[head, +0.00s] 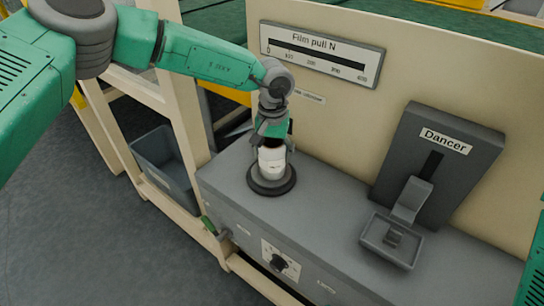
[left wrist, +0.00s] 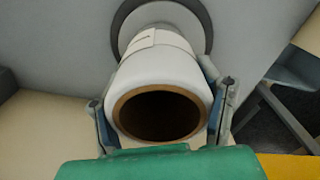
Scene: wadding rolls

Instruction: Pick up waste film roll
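The waste film roll (head: 271,162) is a white roll standing upright on a dark round base (head: 271,187) on the grey bench. In the left wrist view the roll (left wrist: 160,68) shows its open end with a brown core. My left gripper (head: 272,138) comes down from above onto the roll's upper part. In the left wrist view its fingers (left wrist: 163,115) flank the roll closely on both sides; whether they press on it cannot be told. My right gripper is out of view.
The grey bench top (head: 325,205) is clear between the roll and the Dancer unit (head: 435,155) with its small tray (head: 391,240). A cream panel with the film pull gauge (head: 320,55) stands behind. A grey bin (head: 163,165) sits low at left.

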